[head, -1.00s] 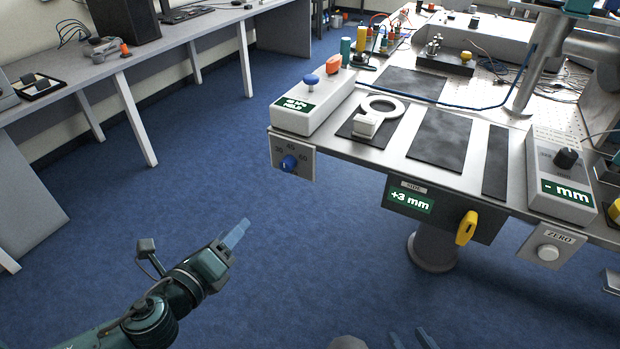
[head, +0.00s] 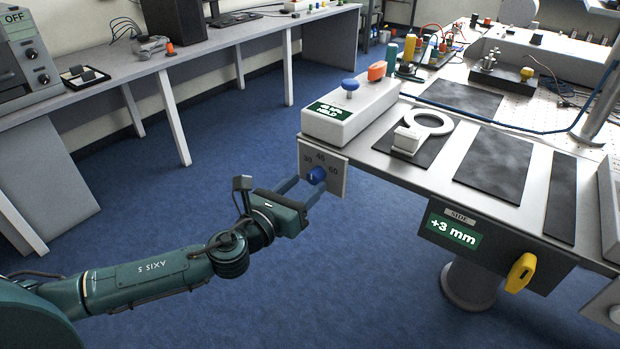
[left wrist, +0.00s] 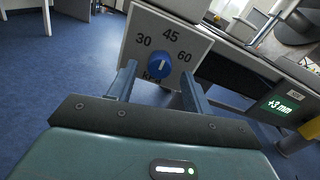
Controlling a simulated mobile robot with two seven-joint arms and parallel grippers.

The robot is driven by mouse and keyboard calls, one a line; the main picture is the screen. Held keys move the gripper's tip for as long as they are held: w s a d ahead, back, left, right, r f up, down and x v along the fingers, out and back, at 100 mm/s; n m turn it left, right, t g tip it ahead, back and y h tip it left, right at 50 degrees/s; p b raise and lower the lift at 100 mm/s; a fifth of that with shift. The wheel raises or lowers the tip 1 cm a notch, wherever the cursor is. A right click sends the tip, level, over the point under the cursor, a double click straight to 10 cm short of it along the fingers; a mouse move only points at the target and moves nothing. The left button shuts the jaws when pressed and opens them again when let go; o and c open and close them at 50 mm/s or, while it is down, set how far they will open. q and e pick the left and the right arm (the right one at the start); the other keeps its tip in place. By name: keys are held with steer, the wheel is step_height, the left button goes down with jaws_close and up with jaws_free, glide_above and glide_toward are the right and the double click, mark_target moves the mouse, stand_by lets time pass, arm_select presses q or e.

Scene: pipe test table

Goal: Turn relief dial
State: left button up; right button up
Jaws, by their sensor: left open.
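The relief dial is a blue knob (head: 316,175) on a pale plate (head: 336,180) marked 30, 45 and 60, hung on the table's front left edge. My left gripper (head: 303,188) is open. Its two fingers stand on either side of the knob, below it in the left wrist view (left wrist: 158,82); I cannot tell whether they touch it. My right gripper is not in view.
Above the plate sits a white box (head: 352,112) with a green display, a blue button and an orange switch. A dark panel (head: 490,245) reading +3 mm, with a yellow handle (head: 520,272), hangs to the right. Blue floor (head: 240,290) is clear below.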

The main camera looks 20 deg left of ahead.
mark_target(316, 176)
arm_select(q)
steer(key=shift+x, duration=1.4)
steer(key=shift+c, duration=0.2)
steer(key=c, duration=0.9)
